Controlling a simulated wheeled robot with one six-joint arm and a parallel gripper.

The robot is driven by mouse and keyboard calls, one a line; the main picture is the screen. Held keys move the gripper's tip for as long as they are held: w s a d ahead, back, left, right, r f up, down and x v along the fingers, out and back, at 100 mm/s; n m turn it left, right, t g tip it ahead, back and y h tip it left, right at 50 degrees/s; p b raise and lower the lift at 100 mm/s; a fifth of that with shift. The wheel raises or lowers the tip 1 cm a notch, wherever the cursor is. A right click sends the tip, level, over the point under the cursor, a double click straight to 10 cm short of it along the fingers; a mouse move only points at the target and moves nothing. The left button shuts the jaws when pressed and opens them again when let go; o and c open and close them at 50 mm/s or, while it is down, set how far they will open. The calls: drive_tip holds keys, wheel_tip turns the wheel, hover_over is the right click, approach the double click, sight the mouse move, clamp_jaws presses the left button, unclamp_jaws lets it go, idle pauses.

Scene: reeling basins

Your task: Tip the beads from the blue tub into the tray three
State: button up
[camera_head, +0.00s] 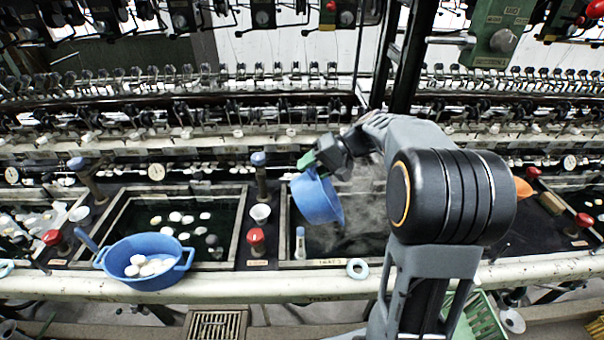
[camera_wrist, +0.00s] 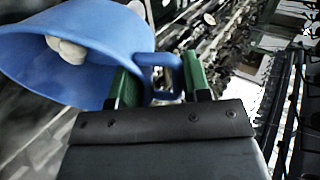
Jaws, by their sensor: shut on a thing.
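The blue tub (camera_head: 316,199) hangs from my gripper (camera_head: 309,161) over the steaming, dark tray (camera_head: 285,225) whose front label looks like "TRAY 3". The tub is tilted steeply, with its rim toward the right. In the wrist view, my gripper (camera_wrist: 160,84) has its green fingers shut on the loop handle of the tub (camera_wrist: 100,28). White beads (camera_wrist: 66,49) show inside the tub there. Their number cannot be told. The tub's inside is hidden in the head view, and steam and my arm cover part of the tray.
Another blue basin (camera_head: 152,274) with white pieces sits at the front left, before a tray (camera_head: 118,215) with floating white pieces. Red-capped knobs (camera_head: 256,237), a small bottle (camera_head: 300,243) and a pale ring (camera_head: 358,268) stand around the tray. Machinery lines the back.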

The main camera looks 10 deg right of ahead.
drive_tip(key=s+d+r+t+y+p, duration=0.1)
drive_tip(key=s+d+r+y+p, duration=0.1)
drive_tip(key=d+y, duration=0.6)
drive_tip(key=d, duration=0.5)
drive_tip(key=shift+d+r, duration=0.25)
drive_tip(key=shift+r, duration=0.15)
drive_tip(key=p, duration=0.4)
drive_tip(key=shift+s+d+y, duration=0.1)
drive_tip(key=shift+d+y, duration=0.2)
drive_tip(key=shift+d, duration=0.1)
drive_tip(key=p, duration=0.3)
drive_tip(key=shift+s+d+t+p, duration=0.15)
drive_tip(key=shift+d+t+p, duration=0.15)
drive_tip(key=shift+p, duration=0.1)
drive_tip(key=shift+s+d+f+y+p, duration=0.1)
drive_tip(key=shift+f+y+p, duration=0.15)
drive_tip(key=shift+p, duration=0.55)
idle(0.6)
